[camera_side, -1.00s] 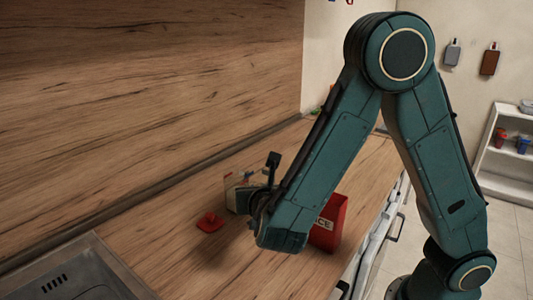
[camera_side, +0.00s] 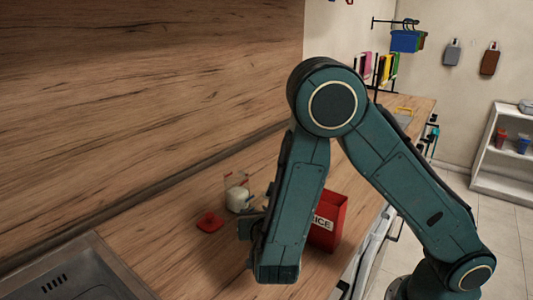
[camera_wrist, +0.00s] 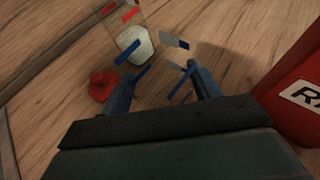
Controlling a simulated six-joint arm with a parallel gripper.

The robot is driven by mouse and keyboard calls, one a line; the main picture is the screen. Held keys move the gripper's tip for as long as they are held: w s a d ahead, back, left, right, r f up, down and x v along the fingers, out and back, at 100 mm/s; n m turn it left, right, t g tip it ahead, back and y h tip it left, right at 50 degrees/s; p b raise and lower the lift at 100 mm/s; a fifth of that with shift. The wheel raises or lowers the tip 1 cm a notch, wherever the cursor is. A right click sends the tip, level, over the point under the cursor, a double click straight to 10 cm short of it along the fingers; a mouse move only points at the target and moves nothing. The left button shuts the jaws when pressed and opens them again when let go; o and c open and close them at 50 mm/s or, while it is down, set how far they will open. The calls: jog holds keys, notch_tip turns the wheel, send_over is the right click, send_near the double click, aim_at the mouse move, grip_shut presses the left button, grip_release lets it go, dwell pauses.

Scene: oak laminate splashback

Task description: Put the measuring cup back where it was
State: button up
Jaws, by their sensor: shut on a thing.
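My gripper (camera_wrist: 165,88) points down at the counter in the wrist view, its two fingers apart around a mostly clear piece with blue marks. This is the measuring cup (camera_wrist: 178,67), see-through and hard to outline. In the side view my gripper (camera_side: 250,222) is largely behind my arm, and I cannot make out the cup there. A clear canister (camera_side: 238,197) with red marks and white contents stands just beyond the gripper; it also shows in the wrist view (camera_wrist: 135,45).
A red lid (camera_side: 210,222) lies on the wooden counter left of the canister. A red box with a partly visible label (camera_side: 328,222) stands right of my gripper. A metal sink (camera_side: 65,280) is at the lower left. The wooden splashback (camera_side: 140,90) rises behind.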

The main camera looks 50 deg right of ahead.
jog(key=shift+f, duration=1.25)
jog(key=shift+f, duration=0.1)
jog(key=o, duration=1)
jog(key=shift+o, duration=0.2)
jog(key=shift+a, duration=0.1)
jog(key=shift+v, duration=6)
jog(key=shift+d, duration=0.25)
